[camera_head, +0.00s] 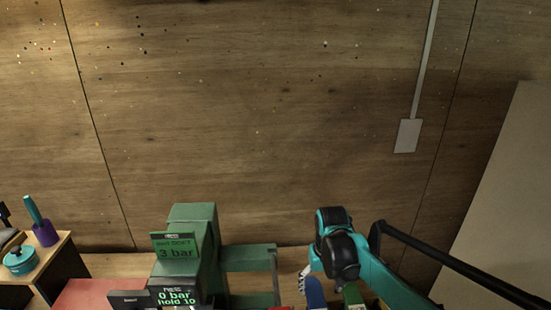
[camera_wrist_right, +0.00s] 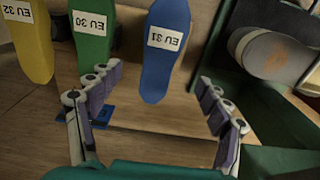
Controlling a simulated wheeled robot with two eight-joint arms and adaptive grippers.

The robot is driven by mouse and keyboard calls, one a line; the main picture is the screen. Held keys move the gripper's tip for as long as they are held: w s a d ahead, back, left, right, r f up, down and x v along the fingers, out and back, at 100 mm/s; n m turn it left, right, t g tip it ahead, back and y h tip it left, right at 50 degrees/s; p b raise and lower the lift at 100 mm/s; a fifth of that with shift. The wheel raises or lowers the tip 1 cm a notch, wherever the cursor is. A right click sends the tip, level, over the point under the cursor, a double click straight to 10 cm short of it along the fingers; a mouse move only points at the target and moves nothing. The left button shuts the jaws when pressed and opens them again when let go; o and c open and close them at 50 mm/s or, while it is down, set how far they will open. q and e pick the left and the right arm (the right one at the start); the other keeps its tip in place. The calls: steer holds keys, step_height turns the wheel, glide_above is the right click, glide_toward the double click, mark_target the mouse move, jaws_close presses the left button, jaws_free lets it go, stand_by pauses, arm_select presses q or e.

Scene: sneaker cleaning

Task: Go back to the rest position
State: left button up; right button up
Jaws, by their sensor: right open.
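My right gripper (camera_wrist_right: 157,80) is open in the right wrist view, with its two jointed fingers spread apart. A blue foot-shaped form (camera_wrist_right: 168,50) labelled EU 31 shows between the fingertips; neither finger appears to touch it. In the head view my right gripper (camera_head: 304,280) shows only partly at the bottom, beside the blue form (camera_head: 315,292), below my teal and black arm. My left gripper is in neither view.
A green form (camera_wrist_right: 93,30) and a yellow form (camera_wrist_right: 30,45) stand left of the blue one. A green machine (camera_head: 192,225) with pressure displays stands at the lower middle. A side table (camera_head: 63,257) holds a teal pot (camera_head: 20,262). A wooden wall (camera_head: 250,130) lies behind.

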steer(key=s+d+f+t+b, duration=0.1)
steer(key=s+t+b, duration=0.2)
steer(key=s, duration=0.5)
steer(key=s+d+f+t+b, duration=0.1)
steer(key=s+f+t+b, duration=0.1)
steer(key=s, duration=0.6)
steer(key=shift+s+d+f+t+b, duration=0.3)
steer(key=shift+t+b, duration=0.45)
steer(key=shift+t, duration=0.15)
